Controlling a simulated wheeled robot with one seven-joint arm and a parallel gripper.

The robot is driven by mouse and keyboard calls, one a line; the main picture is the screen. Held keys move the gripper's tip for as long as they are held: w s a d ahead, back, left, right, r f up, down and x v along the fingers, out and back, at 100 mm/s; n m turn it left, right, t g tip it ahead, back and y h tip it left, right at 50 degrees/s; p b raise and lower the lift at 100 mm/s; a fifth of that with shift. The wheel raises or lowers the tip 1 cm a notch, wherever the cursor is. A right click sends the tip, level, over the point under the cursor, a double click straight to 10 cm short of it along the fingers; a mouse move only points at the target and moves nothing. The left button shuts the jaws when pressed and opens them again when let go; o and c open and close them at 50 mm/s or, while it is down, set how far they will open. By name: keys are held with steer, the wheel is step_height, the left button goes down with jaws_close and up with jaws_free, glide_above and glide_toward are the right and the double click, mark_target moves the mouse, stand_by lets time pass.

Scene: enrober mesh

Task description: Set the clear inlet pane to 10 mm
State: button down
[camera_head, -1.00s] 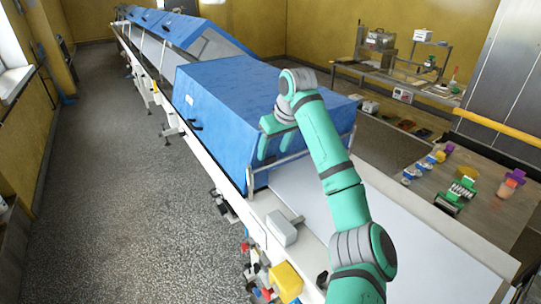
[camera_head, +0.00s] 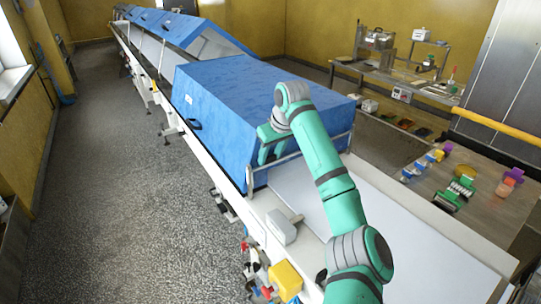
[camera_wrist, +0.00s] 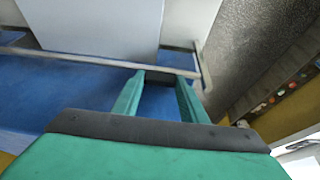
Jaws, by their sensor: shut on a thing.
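My gripper (camera_head: 268,143) is at the inlet end of the blue hood (camera_head: 240,95), beside a thin metal frame (camera_head: 350,135). In the wrist view its two green fingers (camera_wrist: 161,83) are shut on a dark grip (camera_wrist: 160,77) at the metal rail (camera_wrist: 90,60). The clear inlet pane itself cannot be told apart from the frame and the hood behind it. No scale or gap reading can be made out. My arm covers part of the inlet in the head view.
A pale flat belt (camera_head: 400,235) runs out from the hood towards me. A grey box (camera_head: 281,227) and a yellow block (camera_head: 286,279) sit along its left edge. A side table (camera_head: 420,200) with small coloured items stands to the right. The grey floor at left is open.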

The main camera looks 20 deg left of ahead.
mark_target(270, 163)
steer(key=shift+f, duration=1.5)
steer(key=c, duration=1.1)
jaws_free()
steer(key=shift+r, duration=0.1)
steer(key=v, duration=1)
steer(key=shift+d+r, duration=0.1)
steer(key=shift+r, duration=0.25)
